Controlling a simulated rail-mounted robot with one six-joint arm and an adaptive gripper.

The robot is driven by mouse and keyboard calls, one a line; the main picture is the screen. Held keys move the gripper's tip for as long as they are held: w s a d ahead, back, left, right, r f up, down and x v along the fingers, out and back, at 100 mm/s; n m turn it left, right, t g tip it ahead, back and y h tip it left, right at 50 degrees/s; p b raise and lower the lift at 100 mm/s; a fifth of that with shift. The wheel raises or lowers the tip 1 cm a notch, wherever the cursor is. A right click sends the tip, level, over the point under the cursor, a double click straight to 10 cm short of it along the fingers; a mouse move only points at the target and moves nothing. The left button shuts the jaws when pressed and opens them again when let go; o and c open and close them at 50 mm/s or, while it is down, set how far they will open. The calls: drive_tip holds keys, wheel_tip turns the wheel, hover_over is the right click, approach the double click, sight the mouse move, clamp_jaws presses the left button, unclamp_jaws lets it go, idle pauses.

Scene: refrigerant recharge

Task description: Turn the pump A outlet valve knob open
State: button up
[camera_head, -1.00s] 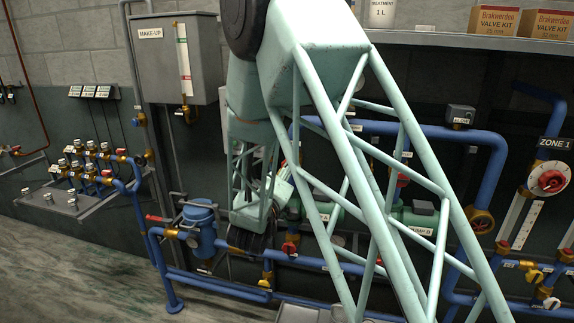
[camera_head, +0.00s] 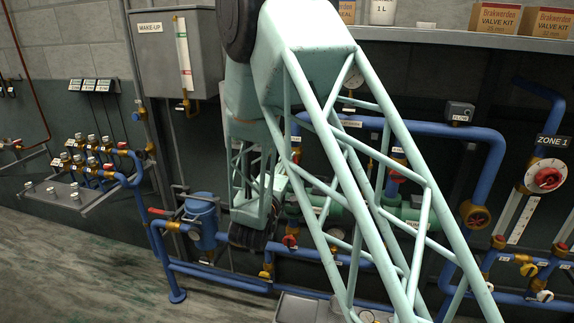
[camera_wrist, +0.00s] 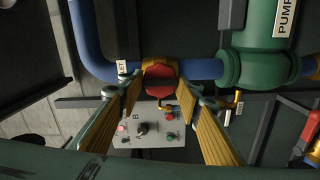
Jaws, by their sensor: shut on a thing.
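In the wrist view a red knob (camera_wrist: 161,81) sits on a brass valve body (camera_wrist: 148,65) in a blue pipe. My gripper (camera_wrist: 161,88) reaches it with one yellow-padded finger on each side, shut on the knob. A small white tag (camera_wrist: 122,67) left of the valve shows only the end of its word. A green pump body (camera_wrist: 262,60) with a partly cut "PUMP" label (camera_wrist: 285,16) is to the right; its letter is out of frame. In the head view my arm's wrist covers the knob and the fingertips.
In the wrist view a grey control box (camera_wrist: 150,141) with small buttons lies beyond the fingers, and a brass fitting (camera_wrist: 228,105) is right of them. In the head view a blue canister (camera_head: 203,222) and blue pipes (camera_head: 215,281) are close to my wrist.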

drive_tip(key=o, duration=0.9)
drive_tip(key=shift+s+a, duration=0.4)
drive_tip(key=shift+s, duration=1.55)
drive_tip(key=shift+s+a, duration=0.35)
drive_tip(key=shift+s, duration=1.6)
drive_tip(key=shift+s+a, duration=0.4)
drive_tip(key=shift+s, duration=1.55)
